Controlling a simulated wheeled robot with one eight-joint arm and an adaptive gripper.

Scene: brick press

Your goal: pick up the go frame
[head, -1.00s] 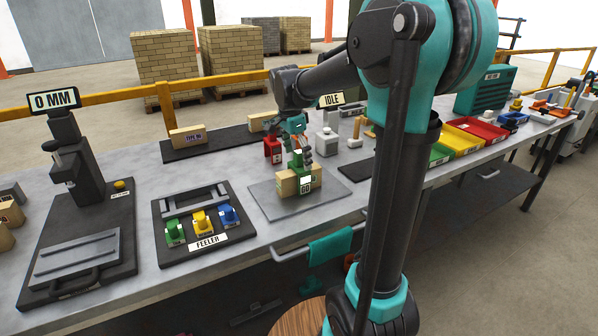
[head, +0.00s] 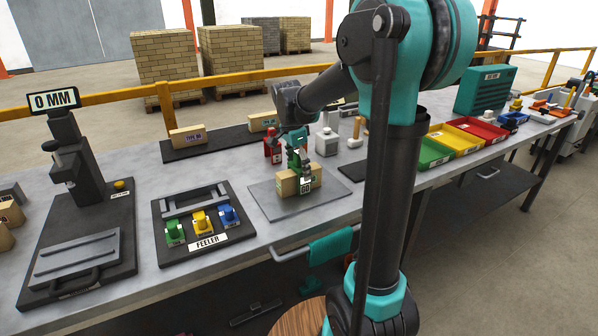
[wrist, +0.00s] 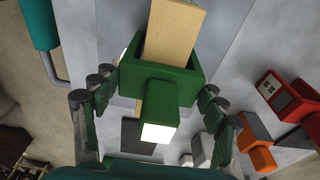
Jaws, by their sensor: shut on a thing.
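The go frame (head: 305,188) is a green frame with a white GO label, on the grey plate on the bench. It is around a tan brick (head: 287,187). The wrist view shows the green frame (wrist: 178,73) with the brick (wrist: 172,35) passing through it and a green handle with a white end toward me. My gripper (head: 298,160) is above and at the frame, shut on it. Its two fingers (wrist: 158,92) are on either side of the frame in the wrist view. The exact contact is partly hidden.
A red frame (head: 273,148) stands behind the plate; it also shows in the wrist view (wrist: 289,97). The feeler tray (head: 165,245) is to the left. A grey block (head: 327,142) stands behind right. Coloured bins (head: 472,135) are farther right.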

